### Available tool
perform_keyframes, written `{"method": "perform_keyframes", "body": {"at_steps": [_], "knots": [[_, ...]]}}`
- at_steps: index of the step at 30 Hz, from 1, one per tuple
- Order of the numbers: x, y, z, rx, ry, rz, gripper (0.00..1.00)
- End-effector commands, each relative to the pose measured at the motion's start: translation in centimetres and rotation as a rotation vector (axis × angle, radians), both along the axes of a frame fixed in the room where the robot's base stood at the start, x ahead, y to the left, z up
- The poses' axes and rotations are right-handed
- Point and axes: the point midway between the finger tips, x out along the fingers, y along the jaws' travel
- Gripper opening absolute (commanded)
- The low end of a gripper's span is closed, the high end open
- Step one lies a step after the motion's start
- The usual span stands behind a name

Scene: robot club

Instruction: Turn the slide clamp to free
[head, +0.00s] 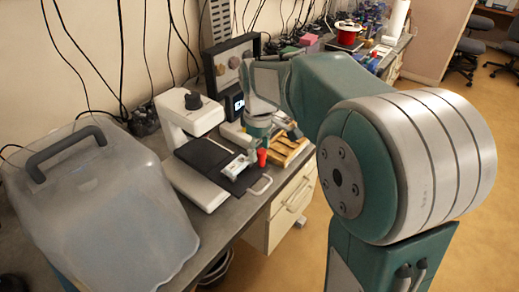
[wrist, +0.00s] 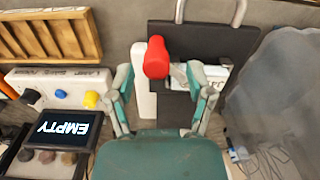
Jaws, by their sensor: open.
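The slide clamp shows as a red lever (wrist: 156,57) in the wrist view, on a pale block with partly hidden lettering (wrist: 216,74). The lever also shows in the head view (head: 262,157), at the edge of the black stage (head: 205,157) of a white microscope (head: 190,117). My gripper (wrist: 160,82) is open, with one finger on each side of the lever in the wrist view. I cannot tell whether either finger touches it. In the head view my gripper (head: 270,130) is over the stage's right side. The full lettering cannot be read.
A screen reading EMPTY (wrist: 66,129) and a white box with blue and yellow knobs (wrist: 62,90) stand beside the stage. A wooden slotted rack (head: 287,147) lies to the right. A translucent cover with a dark handle (head: 100,200) fills the bench's left.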

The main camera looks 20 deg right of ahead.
Motion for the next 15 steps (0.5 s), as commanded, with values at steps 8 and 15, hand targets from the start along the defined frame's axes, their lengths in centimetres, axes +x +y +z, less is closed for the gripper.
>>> {"method": "perform_keyframes", "body": {"at_steps": [8,15], "knots": [[-0.02,-0.25,-0.48,0.001,0.0,-0.002,0.68],[-0.01,-0.05,-0.48,0.0,0.0,-0.001,0.0]]}}
